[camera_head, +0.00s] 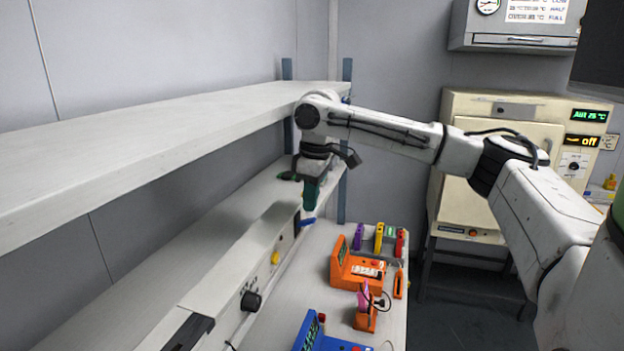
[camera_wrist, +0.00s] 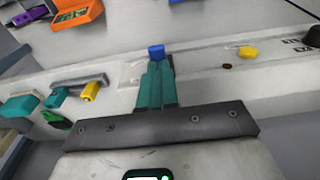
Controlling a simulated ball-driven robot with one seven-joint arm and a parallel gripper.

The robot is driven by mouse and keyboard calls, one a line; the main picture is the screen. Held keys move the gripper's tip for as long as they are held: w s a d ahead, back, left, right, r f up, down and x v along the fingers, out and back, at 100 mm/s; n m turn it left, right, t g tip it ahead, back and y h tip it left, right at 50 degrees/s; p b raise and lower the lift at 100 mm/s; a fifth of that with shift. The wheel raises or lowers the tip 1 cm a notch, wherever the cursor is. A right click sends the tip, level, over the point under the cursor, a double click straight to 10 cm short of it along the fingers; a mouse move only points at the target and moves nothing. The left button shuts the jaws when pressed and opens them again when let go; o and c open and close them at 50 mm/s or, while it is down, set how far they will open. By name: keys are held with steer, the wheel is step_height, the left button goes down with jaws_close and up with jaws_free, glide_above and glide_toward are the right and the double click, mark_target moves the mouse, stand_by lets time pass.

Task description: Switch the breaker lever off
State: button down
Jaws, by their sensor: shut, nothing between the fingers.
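A long light panel (camera_head: 222,285) runs along the shelf edge in the head view. A small blue lever-like piece (camera_head: 307,222) sticks out from its far end. The blue piece also shows in the wrist view (camera_wrist: 156,50), right at my fingertips. No label on it can be read, so I cannot confirm it is the breaker lever. My gripper (camera_head: 309,207) points down just above it, with teal fingers shut and empty. In the wrist view my gripper (camera_wrist: 156,66) seems to touch or nearly touch the blue piece. The fingers hide part of the panel behind.
A yellow knob (camera_head: 275,257) and a black knob (camera_head: 250,301) stick out from the panel. An upper shelf (camera_head: 150,130) overhangs on the left. The bench (camera_head: 318,285) holds an orange device (camera_head: 345,265) and a blue device (camera_head: 322,338). A cream oven (camera_head: 480,218) stands behind.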

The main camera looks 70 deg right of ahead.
mark_target(306, 222)
steer(key=shift+w+f, duration=0.1)
steer(key=shift+f, duration=0.85)
steer(key=shift+f, duration=0.1)
steer(key=shift+s+t+b, duration=0.2)
steer(key=shift+t+b, duration=0.2)
steer(key=shift+t, duration=0.3)
